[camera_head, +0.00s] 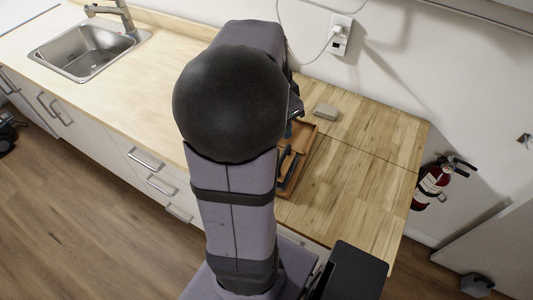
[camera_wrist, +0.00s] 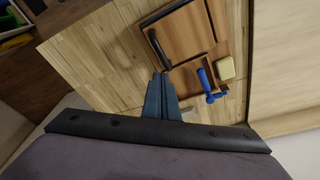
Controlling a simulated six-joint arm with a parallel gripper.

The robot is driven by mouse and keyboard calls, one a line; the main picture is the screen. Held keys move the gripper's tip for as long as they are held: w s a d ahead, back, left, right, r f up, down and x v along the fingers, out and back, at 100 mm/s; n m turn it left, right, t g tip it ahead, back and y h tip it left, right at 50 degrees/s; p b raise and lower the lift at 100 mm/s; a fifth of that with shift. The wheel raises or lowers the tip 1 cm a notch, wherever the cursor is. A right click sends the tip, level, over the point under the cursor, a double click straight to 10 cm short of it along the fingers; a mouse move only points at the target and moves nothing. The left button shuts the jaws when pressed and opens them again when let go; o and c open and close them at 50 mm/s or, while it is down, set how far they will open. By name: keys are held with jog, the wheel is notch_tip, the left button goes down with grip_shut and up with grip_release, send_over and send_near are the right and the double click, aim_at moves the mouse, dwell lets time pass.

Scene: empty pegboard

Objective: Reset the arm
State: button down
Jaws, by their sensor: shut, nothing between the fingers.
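My gripper (camera_wrist: 160,75) shows in the wrist view with its two blue-grey fingers together and nothing between them. It points toward a brown wooden tray or board (camera_wrist: 186,36) on the worktop, which it overlaps at its near edge in the picture. I cannot tell the height of the fingertips above it. In the head view my arm covers the middle of the picture and mostly hides the gripper. The same brown tray (camera_head: 309,135) shows in part to the right of the arm.
A blue-handled tool (camera_wrist: 207,85) and dark bars (camera_wrist: 159,48) lie on the tray. A beige block (camera_head: 325,109) sits beside it. The wooden worktop (camera_head: 365,175) is clear on the right. A sink (camera_head: 88,50) is at the left, a fire extinguisher (camera_head: 432,184) at the right.

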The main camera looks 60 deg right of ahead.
dwell(0.4)
jog(key=w+a+f+n+y, duration=0.1)
jog(key=w+a+f+n, duration=0.15)
jog(key=a+n, duration=0.2)
jog(key=w+a+f+n+t, duration=0.1)
jog(key=a+f+n, duration=0.2)
jog(key=a+n, duration=0.15)
jog(key=w+a+f+n+y, duration=0.1)
jog(key=w+a+f+n, duration=0.1)
jog(key=a+n, duration=0.25)
jog(key=w+a+n, duration=0.3)
jog(key=a+n, duration=0.2)
jog(key=a, duration=0.5)
jog(key=w+a+n, duration=0.3)
jog(key=a+n, duration=0.3)
jog(key=a, duration=0.4)
notch_tip(320, 180, down, 37)
jog(key=b, duration=3.6)
jog(key=shift+a, duration=0.15)
jog(key=shift+w+m, duration=0.1)
jog(key=shift+m, duration=0.15)
